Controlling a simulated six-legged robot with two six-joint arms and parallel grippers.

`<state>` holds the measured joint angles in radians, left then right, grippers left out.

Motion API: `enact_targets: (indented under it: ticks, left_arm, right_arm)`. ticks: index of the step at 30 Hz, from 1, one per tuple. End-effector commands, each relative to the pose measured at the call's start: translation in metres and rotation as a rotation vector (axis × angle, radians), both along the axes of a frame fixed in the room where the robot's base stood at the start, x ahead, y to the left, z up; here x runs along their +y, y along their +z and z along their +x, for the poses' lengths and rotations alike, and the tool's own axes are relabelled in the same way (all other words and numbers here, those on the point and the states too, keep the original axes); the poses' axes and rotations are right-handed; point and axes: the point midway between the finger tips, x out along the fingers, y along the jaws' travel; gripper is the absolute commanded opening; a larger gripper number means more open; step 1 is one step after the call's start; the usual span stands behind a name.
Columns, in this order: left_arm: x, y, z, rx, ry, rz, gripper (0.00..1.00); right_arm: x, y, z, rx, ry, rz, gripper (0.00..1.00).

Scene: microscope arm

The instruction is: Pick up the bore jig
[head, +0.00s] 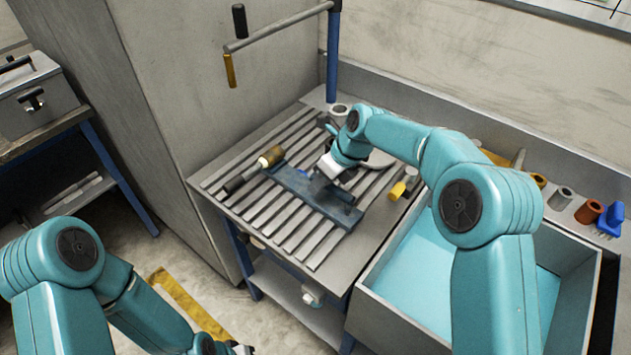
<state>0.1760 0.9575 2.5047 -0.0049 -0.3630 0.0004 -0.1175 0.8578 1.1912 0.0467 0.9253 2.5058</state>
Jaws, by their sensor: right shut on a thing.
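The bore jig (292,185) looks like a long dark blue-grey bar lying across the slats of the workbench top. A dark block and a short cylinder show on or just above its right half. My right gripper (322,183) is over the middle of the bar, pointing down, shut on the jig. Its fingertips are small and dark here, and the exact contact is hard to see. My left gripper (240,349) is low at the bottom edge, far from the bench and partly cut off; its jaws are unclear.
The slatted bench (222,190) also holds a tan-and-black handled tool (257,168) left of the jig and a yellow-ended piece (398,190) to the right. A blue-lined bin (395,320) stands at front right. Several small parts line the ledge behind it. A post with a hanging bar (333,60) rises behind.

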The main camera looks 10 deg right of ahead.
Motion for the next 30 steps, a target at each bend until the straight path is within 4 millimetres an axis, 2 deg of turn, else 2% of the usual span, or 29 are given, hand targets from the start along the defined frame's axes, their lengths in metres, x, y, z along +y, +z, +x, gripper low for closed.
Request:
enact_targets:
  ticks: [8, 15, 21, 24, 30]
  left_arm:
    - [0.0, -0.003, 0.0, 0.0, 0.0, 0.0, 0.43]
    - [0.0, -0.002, 0.0, 0.0, 0.0, 0.0, 0.43]
    - [0.0, 0.007, 0.0, 0.0, 0.0, 0.0, 0.43]
    - [0.0, 0.014, 0.0, 0.0, 0.0, 0.0, 0.43]
    - [0.0, 0.024, 0.0, 0.0, 0.0, 0.0, 0.43]
  right_arm:
    - [0.001, 0.035, 0.002, -0.012, 0.0, 0.003, 0.0]
    - [0.001, 0.094, 0.002, -0.014, -0.001, 0.003, 0.0]
    - [0.001, 0.143, 0.002, -0.011, -0.001, 0.003, 0.0]
    - [0.001, 0.163, 0.002, -0.009, -0.001, 0.003, 0.0]
    - [0.001, 0.189, 0.001, -0.007, 0.0, 0.003, 0.0]
